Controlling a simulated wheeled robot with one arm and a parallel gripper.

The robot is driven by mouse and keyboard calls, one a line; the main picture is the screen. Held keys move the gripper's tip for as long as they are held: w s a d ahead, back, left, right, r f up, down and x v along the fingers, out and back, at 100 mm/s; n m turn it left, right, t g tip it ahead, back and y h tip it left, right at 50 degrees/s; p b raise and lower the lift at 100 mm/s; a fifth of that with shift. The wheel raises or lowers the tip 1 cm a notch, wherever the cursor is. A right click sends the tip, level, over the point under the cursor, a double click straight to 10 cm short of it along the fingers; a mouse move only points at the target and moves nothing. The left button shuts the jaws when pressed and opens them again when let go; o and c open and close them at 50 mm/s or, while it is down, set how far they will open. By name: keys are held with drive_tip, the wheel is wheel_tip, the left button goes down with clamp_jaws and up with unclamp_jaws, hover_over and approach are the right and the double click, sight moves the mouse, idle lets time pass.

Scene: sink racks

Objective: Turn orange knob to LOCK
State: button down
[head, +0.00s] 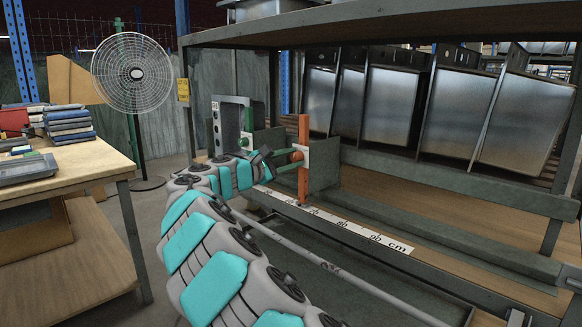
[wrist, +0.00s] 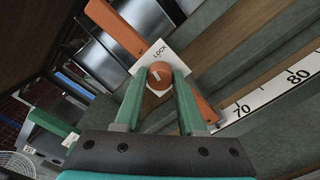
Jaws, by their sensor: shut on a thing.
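The orange knob (wrist: 160,75) sits on a white plate (wrist: 176,57) with the word LOCK printed above the knob in the wrist view. A short pale mark shows on the knob's face; its exact pointing is hard to tell. My gripper (wrist: 162,82) has its green fingers on either side of the knob and is shut on it. In the head view the knob (head: 297,156) is small, on the plate in front of an orange upright (head: 304,128), with my gripper (head: 290,162) reaching it from the left. The fingers hide part of the plate.
A ruler strip (head: 345,224) marked in cm runs along the rack's front rail. Several metal sinks (head: 388,105) stand in the rack behind. A grey frame with a green part (head: 232,125) stands left of the knob. A wooden table (head: 70,165) and a fan (head: 132,73) are at the left.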

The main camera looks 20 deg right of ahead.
drive_tip(key=m+b, duration=0.3)
drive_tip(key=m, duration=0.1)
drive_tip(key=shift+f, duration=0.2)
drive_tip(key=shift+r+m+b, duration=0.1)
drive_tip(key=shift+m+b, duration=0.5)
drive_tip(key=shift+m, duration=0.2)
drive_tip(key=c, duration=0.5)
unclamp_jaws()
drive_tip(key=shift+r, duration=0.1)
drive_tip(key=v, duration=0.7)
drive_tip(key=shift+s+a, duration=0.15)
drive_tip(key=shift+a, duration=0.2)
